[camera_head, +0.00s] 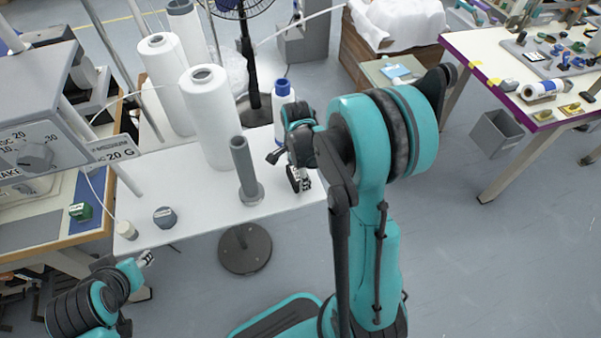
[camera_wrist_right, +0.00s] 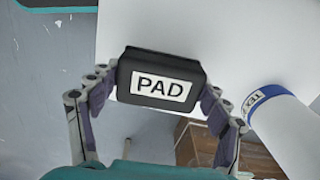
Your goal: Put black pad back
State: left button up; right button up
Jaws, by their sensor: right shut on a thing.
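A black pad (camera_wrist_right: 158,80) with a white "PAD" label shows in the right wrist view. My right gripper (camera_wrist_right: 158,92) is shut on it, with a finger against each side. In the head view my right gripper (camera_head: 299,179) is over the right part of the white table (camera_head: 205,210), near the blue-capped white bottle (camera_head: 283,105). I cannot make out the pad there. My left gripper (camera_head: 146,259) is low at the left, in front of the table's front edge, and too small to tell whether it is open.
A grey upright post (camera_head: 244,170) stands on the table beside tall white rolls (camera_head: 208,118). A dark faceted weight (camera_head: 165,217) and a small cream cylinder (camera_head: 126,230) lie near the front left corner. A purple-edged table (camera_head: 530,110) stands at the right across open floor.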

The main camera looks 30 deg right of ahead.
jog(key=shift+f, duration=0.1)
jog(key=shift+f+b, duration=0.3)
jog(key=shift+b, duration=0.05)
jog(key=o, duration=1.1)
